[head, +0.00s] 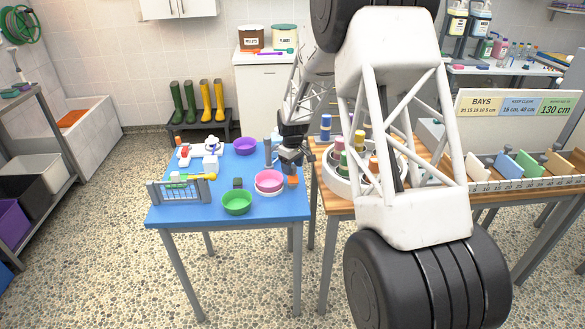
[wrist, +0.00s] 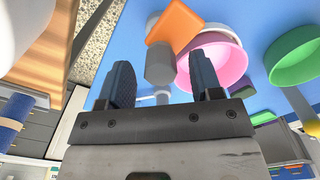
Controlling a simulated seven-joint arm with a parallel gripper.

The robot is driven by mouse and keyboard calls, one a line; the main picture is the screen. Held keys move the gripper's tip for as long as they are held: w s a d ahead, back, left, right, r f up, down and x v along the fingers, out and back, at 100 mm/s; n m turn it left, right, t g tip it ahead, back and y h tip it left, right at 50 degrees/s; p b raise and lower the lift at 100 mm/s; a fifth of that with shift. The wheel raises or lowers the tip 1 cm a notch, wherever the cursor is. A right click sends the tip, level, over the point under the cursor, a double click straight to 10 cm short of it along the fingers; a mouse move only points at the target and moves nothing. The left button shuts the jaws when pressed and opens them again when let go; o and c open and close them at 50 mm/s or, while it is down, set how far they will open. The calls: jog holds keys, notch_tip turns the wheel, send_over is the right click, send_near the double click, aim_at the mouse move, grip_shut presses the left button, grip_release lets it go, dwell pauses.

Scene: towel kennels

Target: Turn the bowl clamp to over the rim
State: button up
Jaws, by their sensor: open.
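A pink bowl (head: 268,180) sits in a white holder (head: 262,190) on the blue table; it also shows in the wrist view (wrist: 228,66). An orange block (head: 293,180) is at the bowl's right in the head view; in the wrist view the orange piece (wrist: 178,27) lies beside the rim. A grey knob (wrist: 160,62) is next to it. I cannot tell for certain which of these parts form the clamp. My gripper (head: 291,160) is above the table's right edge, behind the bowl. In the wrist view my gripper (wrist: 162,80) is open and empty, its fingers straddling the view of the knob.
A green bowl (head: 237,203), a purple bowl (head: 244,145), a dark block (head: 238,183) and a grey rack (head: 178,192) share the blue table (head: 220,217). A grey post (head: 267,152) stands near my gripper. A wooden table (head: 335,204) with a round white tray adjoins at the right.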

jog(key=shift+f, duration=0.45)
jog(key=c, duration=0.9)
